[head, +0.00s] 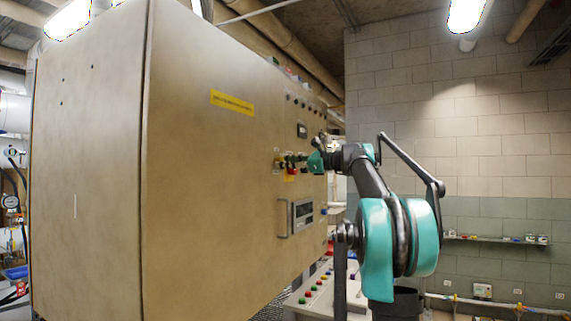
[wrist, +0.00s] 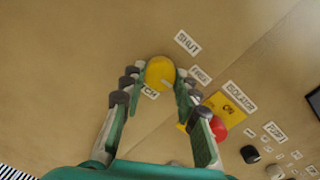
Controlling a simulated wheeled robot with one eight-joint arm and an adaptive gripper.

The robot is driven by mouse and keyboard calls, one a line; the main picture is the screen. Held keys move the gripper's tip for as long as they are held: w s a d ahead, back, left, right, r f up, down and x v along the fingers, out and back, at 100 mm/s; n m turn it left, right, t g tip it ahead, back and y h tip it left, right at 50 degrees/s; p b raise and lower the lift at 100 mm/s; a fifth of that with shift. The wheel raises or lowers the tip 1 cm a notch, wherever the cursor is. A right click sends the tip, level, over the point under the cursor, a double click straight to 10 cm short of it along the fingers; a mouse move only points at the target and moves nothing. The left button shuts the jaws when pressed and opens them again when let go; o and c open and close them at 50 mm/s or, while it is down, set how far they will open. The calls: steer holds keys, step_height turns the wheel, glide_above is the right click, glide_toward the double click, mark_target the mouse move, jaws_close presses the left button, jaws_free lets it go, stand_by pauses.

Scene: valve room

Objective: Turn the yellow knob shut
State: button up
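The round yellow knob (wrist: 160,72) is on the tan cabinet face in the wrist view. The labels "SHUT" (wrist: 188,42) and "FREE" (wrist: 200,75) are above and to the right of it. A third label, ending in "CH", is below it and partly hidden. My gripper (wrist: 157,78) has its two green fingers spread, one on each side of the knob. I see no clear contact, and the fingertips' depth is hard to judge. In the head view my gripper (head: 316,158) is at the cabinet's panel, and I cannot pick out the yellow knob there.
A red knob (wrist: 219,129) on a yellow "ON" plate (wrist: 228,105) is close to my right finger. A black knob (wrist: 250,154) and small labels are further right. The large cabinet (head: 210,150) has a handle (head: 283,220) and display below my gripper. A console (head: 315,292) stands low beside it.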

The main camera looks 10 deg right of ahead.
steer(key=c, duration=0.4)
steer(key=shift+o, duration=0.2)
steer(key=shift+r+n+h, duration=0.15)
steer(key=shift+n+h, duration=0.25)
steer(key=shift+n, duration=8.4)
